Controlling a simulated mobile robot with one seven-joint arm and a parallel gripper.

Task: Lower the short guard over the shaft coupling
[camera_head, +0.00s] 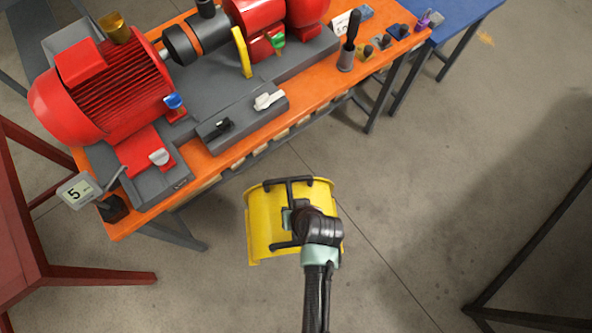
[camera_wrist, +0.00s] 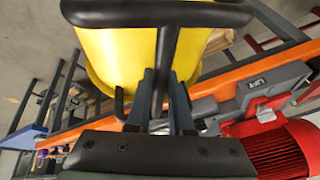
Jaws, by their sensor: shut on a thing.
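The short guard (camera_head: 262,238) is a yellow curved cover with a black handle on top. My gripper (camera_head: 296,224) is shut on its handle and holds it in the air in front of the orange table, over the floor in the head view. In the wrist view my gripper's fingers (camera_wrist: 163,100) close around the black handle bar, with the yellow guard (camera_wrist: 110,55) beyond.
The orange table (camera_head: 215,160) carries the grey skid base. A yellow upright piece (camera_head: 241,52) stands beside the coupling. A grey block (camera_head: 240,118) with a black and a white clip lies at the front.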

